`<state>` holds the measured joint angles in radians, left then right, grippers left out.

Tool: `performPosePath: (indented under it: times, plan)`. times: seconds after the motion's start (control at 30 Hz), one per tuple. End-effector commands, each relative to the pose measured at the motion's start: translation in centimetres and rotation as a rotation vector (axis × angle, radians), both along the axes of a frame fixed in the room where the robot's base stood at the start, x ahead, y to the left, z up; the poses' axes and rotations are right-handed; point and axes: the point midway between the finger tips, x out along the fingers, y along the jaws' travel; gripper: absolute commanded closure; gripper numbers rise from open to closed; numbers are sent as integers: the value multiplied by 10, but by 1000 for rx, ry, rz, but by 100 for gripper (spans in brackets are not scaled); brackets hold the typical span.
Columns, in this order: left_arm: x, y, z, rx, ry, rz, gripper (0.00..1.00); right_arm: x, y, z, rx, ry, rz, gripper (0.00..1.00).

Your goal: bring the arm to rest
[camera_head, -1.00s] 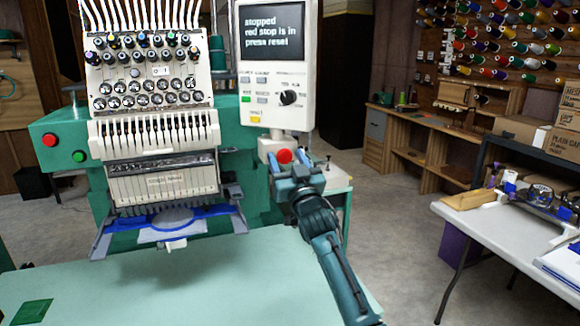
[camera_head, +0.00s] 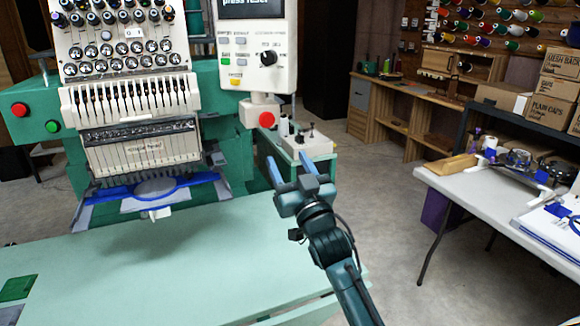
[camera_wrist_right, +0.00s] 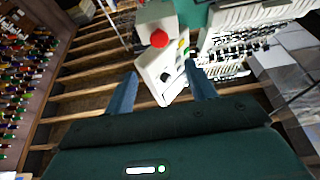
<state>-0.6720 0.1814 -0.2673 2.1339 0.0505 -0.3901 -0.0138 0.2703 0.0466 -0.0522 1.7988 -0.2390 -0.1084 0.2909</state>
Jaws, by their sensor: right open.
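My right gripper (camera_head: 290,172) is open and empty. It is in front of the embroidery machine's right side, above and beyond the right edge of the pale green table (camera_head: 190,262). Its two blue fingers point toward the machine, apart from the red stop button (camera_head: 266,119) under the control panel (camera_head: 262,65). In the right wrist view the open fingers (camera_wrist_right: 163,88) frame the panel (camera_wrist_right: 165,75), with the red button (camera_wrist_right: 159,38) above it. Nothing is between the fingers. My left gripper is not in view.
The green and white embroidery machine (camera_head: 208,100) holds a blue hoop (camera_head: 155,188). A small side stand (camera_head: 312,145) with bottles is just beyond my right gripper. A white table (camera_head: 480,205) with tools stands at right. The floor (camera_head: 400,190) between is clear.

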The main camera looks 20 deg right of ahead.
Motion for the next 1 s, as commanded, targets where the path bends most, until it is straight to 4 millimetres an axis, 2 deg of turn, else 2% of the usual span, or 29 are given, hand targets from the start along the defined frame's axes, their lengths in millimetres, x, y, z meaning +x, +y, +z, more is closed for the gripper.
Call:
performPosePath:
  times: [0.37, 0.47, 0.57, 0.67, 0.7, 0.77, 0.8, 0.9, 1.0]
  plan:
    - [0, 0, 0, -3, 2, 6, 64, 0, 0, -1, -1, 3, 0, 44]
    - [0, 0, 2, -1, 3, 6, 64, -5, 2, -16, -8, 41, 4, 44]
    - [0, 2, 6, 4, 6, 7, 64, -22, 8, -58, -26, 145, 16, 44]
    - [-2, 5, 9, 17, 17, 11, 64, -56, 20, -117, -51, 303, 42, 44]
    - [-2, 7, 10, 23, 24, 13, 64, -74, 25, -141, -61, 373, 57, 44]
    - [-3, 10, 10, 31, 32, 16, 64, -105, 32, -175, -76, 478, 79, 44]
    - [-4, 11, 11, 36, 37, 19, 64, -126, 38, -197, -85, 547, 97, 44]
    - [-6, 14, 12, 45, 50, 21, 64, -182, 51, -239, -104, 705, 144, 44]
    - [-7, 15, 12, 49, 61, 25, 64, -233, 62, -268, -115, 832, 186, 44]
